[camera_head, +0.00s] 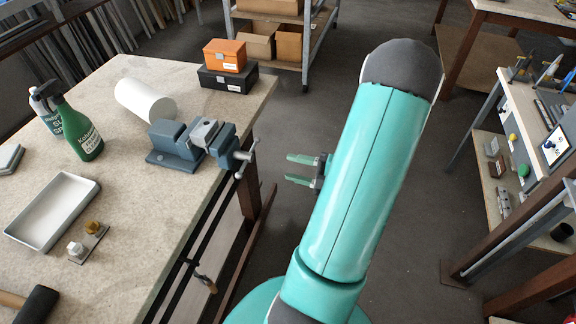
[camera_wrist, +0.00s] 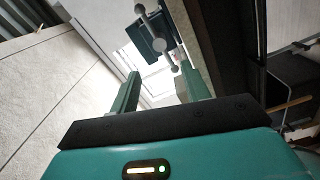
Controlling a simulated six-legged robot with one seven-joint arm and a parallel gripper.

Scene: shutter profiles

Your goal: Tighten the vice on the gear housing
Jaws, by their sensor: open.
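The blue-grey vice (camera_head: 170,158) stands at the right edge of the bench, with its screw and T-handle (camera_head: 245,157) sticking out past the edge. A small grey metal part, apparently the gear housing (camera_head: 206,130), sits between the jaws; whether it is clamped tight cannot be told. My gripper (camera_head: 287,168) is open and empty, off the bench to the right of the handle and apart from it, fingers pointing left. In the wrist view, my gripper's two fingers (camera_wrist: 160,68) frame the space below the handle (camera_wrist: 168,45), which lies ahead; the vice body shows dark behind it.
The bench (camera_head: 125,225) holds a white roll (camera_head: 145,101), a green spray bottle (camera_head: 77,127), a white tray (camera_head: 52,208) and orange and black boxes (camera_head: 225,56). A shelf with cardboard boxes stands behind. Floor between bench and my arm is clear.

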